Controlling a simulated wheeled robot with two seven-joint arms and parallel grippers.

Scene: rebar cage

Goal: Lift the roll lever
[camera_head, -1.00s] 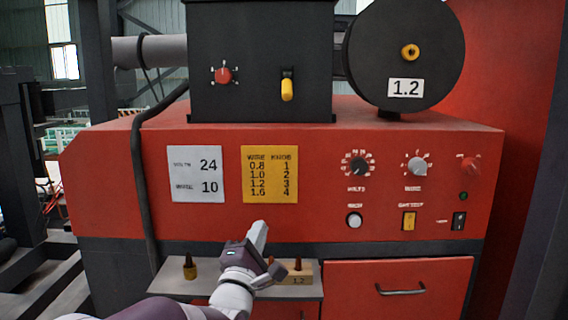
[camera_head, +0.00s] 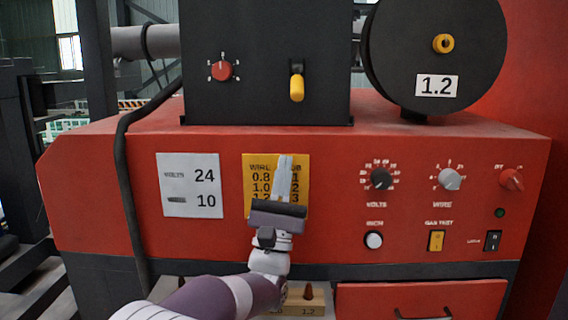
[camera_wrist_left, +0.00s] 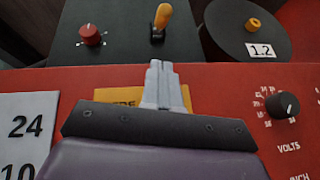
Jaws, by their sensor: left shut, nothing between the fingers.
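The yellow lever (camera_head: 297,86) hangs downward on the front of the dark feeder box (camera_head: 262,118), left of the wire spool. In the left wrist view the yellow lever (camera_wrist_left: 163,16) is seen above and just beyond the fingertips. My left gripper (camera_head: 284,160) is shut and empty, its fingers pointing up in front of the yellow wire/knob chart. In the head view it is below the lever and apart from it. In the left wrist view the shut fingers (camera_wrist_left: 157,66) cover part of the chart. My right gripper is not in view.
A red knob (camera_head: 222,70) is left of the lever. The black spool marked 1.2 (camera_head: 436,50) is to the right. The red machine's front panel (camera_head: 330,185) carries dials, buttons and a white 24/10 card (camera_head: 190,190). A drawer (camera_head: 420,298) is below.

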